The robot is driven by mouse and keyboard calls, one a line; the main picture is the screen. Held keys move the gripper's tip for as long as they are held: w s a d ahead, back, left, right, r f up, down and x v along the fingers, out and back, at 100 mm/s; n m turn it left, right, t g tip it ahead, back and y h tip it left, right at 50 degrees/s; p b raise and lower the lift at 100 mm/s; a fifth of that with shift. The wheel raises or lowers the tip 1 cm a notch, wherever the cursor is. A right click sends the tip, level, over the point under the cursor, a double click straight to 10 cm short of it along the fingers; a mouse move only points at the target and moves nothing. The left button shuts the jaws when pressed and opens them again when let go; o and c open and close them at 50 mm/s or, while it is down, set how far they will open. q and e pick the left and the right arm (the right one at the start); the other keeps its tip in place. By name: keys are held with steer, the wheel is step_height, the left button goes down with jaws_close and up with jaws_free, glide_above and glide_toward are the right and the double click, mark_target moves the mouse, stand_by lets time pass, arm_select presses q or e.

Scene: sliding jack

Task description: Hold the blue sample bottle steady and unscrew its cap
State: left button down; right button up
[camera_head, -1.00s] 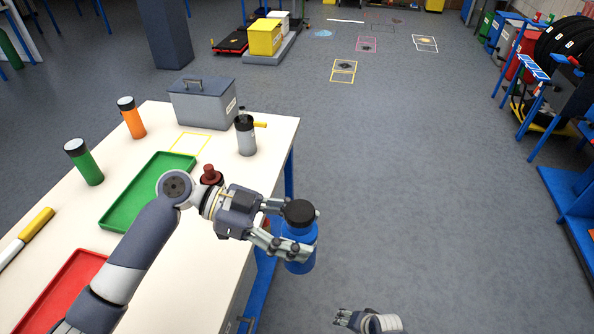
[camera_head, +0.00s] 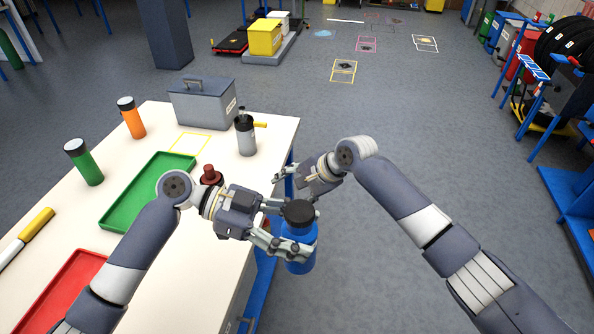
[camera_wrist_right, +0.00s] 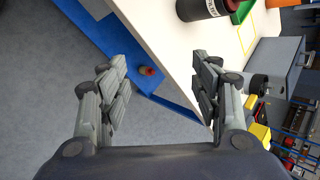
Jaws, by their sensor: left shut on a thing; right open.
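The blue sample bottle (camera_head: 299,254) with its black cap (camera_head: 299,212) is held upright in the air, off the table's right edge. My left gripper (camera_head: 290,240) is shut on the bottle's body, below the cap, which is on the bottle. My right gripper (camera_head: 294,187) is open just beyond the bottle in the head view, close to the cap but not around it. In the right wrist view, its two fingers (camera_wrist_right: 160,88) are apart with nothing gripped between them. I cannot make out the blue bottle in that view.
The white table (camera_head: 189,268) holds a green tray (camera_head: 112,212), a red tray (camera_head: 47,306), a grey toolbox (camera_head: 204,105), a grey bottle (camera_head: 246,139), an orange bottle (camera_head: 134,121) and a green bottle (camera_head: 88,167).

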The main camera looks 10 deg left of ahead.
step_height(320, 180, up, 8)
steer(key=s+a+g, duration=0.1)
steer(key=s+a, duration=0.2)
step_height(320, 180, up, 16)
steer(key=m+g+h, duration=0.2)
steer(key=h, duration=0.5)
glide_above(297, 210)
steer(key=shift+w+a, duration=0.25)
steer(key=shift+a, duration=0.1)
steer(key=shift+s+d, duration=0.2)
steer(key=shift+d, duration=0.05)
steer(key=shift+s+d, duration=0.1)
steer(key=shift+d, duration=0.05)
step_height(297, 210, down, 8)
steer(key=shift+r, duration=0.15)
steer(key=shift+c, duration=0.3)
